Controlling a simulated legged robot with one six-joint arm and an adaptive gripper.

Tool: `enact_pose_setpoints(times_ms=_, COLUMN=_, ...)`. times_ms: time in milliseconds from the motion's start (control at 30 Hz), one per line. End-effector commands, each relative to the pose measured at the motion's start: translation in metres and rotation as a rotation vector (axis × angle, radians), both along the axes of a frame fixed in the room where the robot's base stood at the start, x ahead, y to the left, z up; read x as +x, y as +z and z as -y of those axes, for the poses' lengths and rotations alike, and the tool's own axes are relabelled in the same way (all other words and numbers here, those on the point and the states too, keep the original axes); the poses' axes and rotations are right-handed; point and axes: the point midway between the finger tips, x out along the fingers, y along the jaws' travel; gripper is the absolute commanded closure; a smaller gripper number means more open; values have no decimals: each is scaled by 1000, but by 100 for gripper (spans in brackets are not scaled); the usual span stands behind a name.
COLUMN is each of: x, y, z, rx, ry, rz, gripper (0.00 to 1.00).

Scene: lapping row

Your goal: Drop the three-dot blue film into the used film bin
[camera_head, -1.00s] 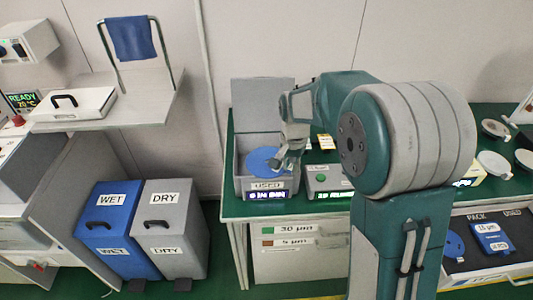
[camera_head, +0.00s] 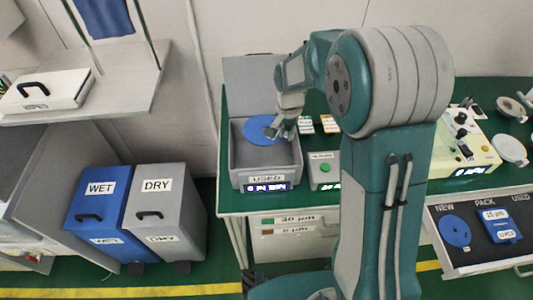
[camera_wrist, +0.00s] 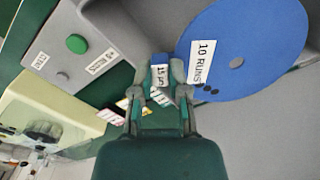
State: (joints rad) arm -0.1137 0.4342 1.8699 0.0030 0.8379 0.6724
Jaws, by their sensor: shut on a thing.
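The blue film (camera_head: 259,129) is a round disc with a centre hole. In the wrist view the film (camera_wrist: 228,62) shows a "10 RUNS" label and three dark dots. My gripper (camera_head: 283,128) is shut on the film's edge; a small blue tab with a partly readable label sits between the fingertips in the wrist view (camera_wrist: 160,88). The used film bin (camera_head: 240,158) is a grey open box marked "USED", with its lid raised behind. The film hangs over the bin's opening, roughly level, apparently above the rim. The bin's floor is mostly hidden in the wrist view.
A grey box with a green button (camera_head: 325,168) stands right of the bin. A cream machine (camera_head: 465,145) is farther right on the green bench. An open drawer (camera_head: 470,262) holds another blue disc and a blue pack. WET and DRY bins (camera_head: 170,222) stand left on the floor.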

Motion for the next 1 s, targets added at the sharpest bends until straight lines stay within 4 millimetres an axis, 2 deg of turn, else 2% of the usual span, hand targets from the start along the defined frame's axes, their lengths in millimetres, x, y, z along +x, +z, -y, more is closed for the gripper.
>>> enact_pose_setpoints(times_ms=200, x=0, y=-17, z=0, rx=0, ry=0, rz=-1, gripper=100)
enact_pose_setpoints(times_ms=500, x=0, y=-19, z=0, rx=0, ry=0, rz=0, gripper=100)
enact_pose_setpoints(times_ms=533, x=0, y=-19, z=0, rx=0, ry=0, rz=0, gripper=76)
enact_pose_setpoints(times_ms=567, x=0, y=-19, z=0, rx=0, ry=0, rz=0, gripper=62)
enact_pose_setpoints(times_ms=600, x=0, y=-19, z=0, rx=0, ry=0, rz=0, gripper=44)
enact_pose_setpoints(times_ms=633, x=0, y=-19, z=0, rx=0, ry=0, rz=0, gripper=40)
enact_pose_setpoints(times_ms=1000, x=0, y=-18, z=0, rx=0, ry=0, rz=0, gripper=40)
